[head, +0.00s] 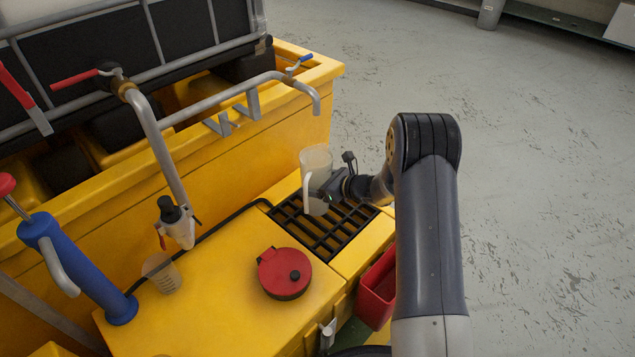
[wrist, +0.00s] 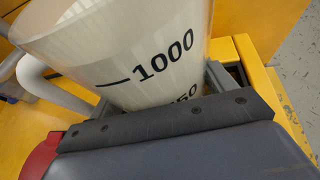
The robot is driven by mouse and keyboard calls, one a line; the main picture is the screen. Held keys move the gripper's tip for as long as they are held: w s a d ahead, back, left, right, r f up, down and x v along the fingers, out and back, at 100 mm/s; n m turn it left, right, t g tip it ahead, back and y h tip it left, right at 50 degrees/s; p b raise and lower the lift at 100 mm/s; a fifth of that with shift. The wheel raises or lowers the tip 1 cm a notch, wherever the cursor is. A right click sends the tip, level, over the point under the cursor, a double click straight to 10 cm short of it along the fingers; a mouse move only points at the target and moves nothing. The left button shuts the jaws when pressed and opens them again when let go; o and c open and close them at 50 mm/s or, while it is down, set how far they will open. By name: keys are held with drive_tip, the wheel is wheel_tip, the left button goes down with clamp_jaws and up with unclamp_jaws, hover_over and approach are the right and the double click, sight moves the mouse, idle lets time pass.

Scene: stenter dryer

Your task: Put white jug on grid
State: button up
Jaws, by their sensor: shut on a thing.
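The white jug (head: 317,163) is a translucent measuring jug with a handle on its left side. My gripper (head: 328,192) is shut on the jug from the right. The jug is upright and over the far part of the black grid (head: 320,228), which is set into the yellow housing. I cannot tell whether its base touches the grid. In the wrist view the jug (wrist: 140,50) fills the upper middle, with the marking 1000 showing; its base is hidden behind my gripper.
A red lid (head: 284,273) lies on the yellow surface (head: 215,310) left of the grid. A small clear beaker (head: 160,272), a blue pump (head: 75,268) and a tap (head: 177,222) stand further left. A red bin (head: 377,290) is below right.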

drive_tip(key=o, duration=1.2)
drive_tip(key=shift+c, duration=0.2)
drive_tip(key=shift+r, duration=0.1)
drive_tip(key=shift+r+p, duration=0.2)
drive_tip(key=shift+p, duration=0.2)
drive_tip(key=p+v, duration=0.2)
drive_tip(key=v, duration=1)
